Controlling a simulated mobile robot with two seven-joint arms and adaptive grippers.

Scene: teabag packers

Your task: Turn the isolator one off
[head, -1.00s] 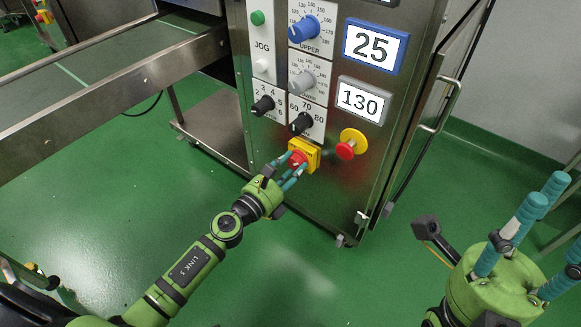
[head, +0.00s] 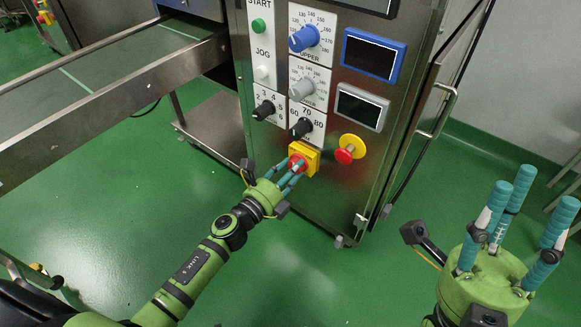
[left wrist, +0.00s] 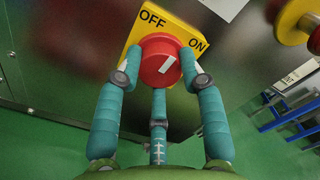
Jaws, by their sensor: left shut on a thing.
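The isolator is a yellow square plate (head: 311,154) with a red knob (head: 296,163), low on the steel control panel. In the left wrist view the plate (left wrist: 186,36) reads OFF at upper left and ON at right. The red knob (left wrist: 158,72) has a white mark tilted up and to the right. My left gripper (head: 288,173) is shut on the knob, and its teal fingers (left wrist: 157,80) press around its sides and underside. My right gripper (head: 520,215) is open and empty at the lower right, its fingers pointing up.
A red button on a yellow base (head: 350,149) sits just right of the isolator. Black dials (head: 301,128) are above it. Two displays, blue-framed (head: 370,54) and grey-framed (head: 361,106), are dark. A steel conveyor (head: 110,80) runs at the left. The green floor in front is clear.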

